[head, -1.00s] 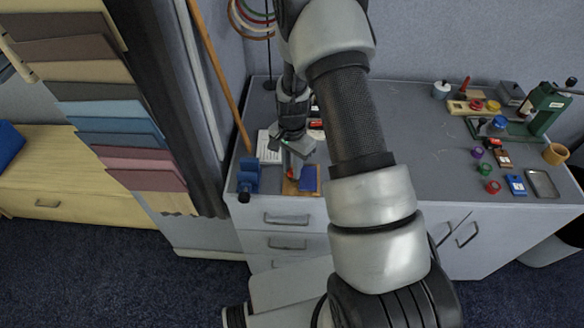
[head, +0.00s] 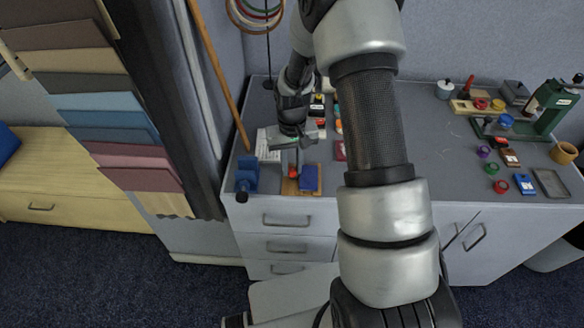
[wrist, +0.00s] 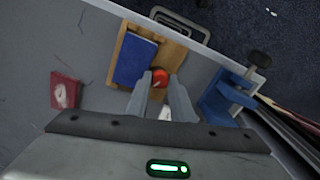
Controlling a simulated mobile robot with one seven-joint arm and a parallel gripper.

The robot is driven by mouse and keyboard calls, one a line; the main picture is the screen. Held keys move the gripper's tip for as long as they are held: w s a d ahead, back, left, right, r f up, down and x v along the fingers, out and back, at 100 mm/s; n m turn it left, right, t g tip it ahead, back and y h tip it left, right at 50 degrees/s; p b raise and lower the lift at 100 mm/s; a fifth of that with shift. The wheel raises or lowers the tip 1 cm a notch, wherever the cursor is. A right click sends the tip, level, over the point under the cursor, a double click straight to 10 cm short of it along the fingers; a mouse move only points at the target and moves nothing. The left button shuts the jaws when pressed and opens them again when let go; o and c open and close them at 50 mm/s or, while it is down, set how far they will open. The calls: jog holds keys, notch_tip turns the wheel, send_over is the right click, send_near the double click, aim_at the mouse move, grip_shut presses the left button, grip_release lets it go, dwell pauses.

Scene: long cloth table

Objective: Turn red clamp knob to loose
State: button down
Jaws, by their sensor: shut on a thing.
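The red clamp knob (wrist: 160,78) sits on a wooden board beside a blue block (wrist: 134,60), close to the table's front edge. In the head view the knob (head: 292,172) shows as a small red spot just below my gripper (head: 291,160). In the wrist view the two fingers of my gripper (wrist: 160,88) are shut on the knob, one on each side. The wooden board (wrist: 172,55) lies flat on the grey table. Any mark showing the knob's turn is too small to tell.
A blue vise (head: 247,174) stands at the table's left front corner, close to my gripper. A dark red box (wrist: 66,90) lies on the other side. Several small jars and a green press (head: 548,108) stand far right. Hanging cloth samples (head: 110,120) are at left.

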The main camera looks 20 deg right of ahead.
aim_at(292, 170)
jog(key=n, duration=0.5)
jog(key=shift+n+b, duration=0.35)
jog(key=shift+n, duration=0.05)
dwell(0.4)
jog(key=c, duration=1.5)
grip_release()
jog(key=shift+c, duration=0.2)
notch_tip(292, 170, up, 18)
jog(key=p, duration=0.1)
jog(key=shift+f, duration=0.25)
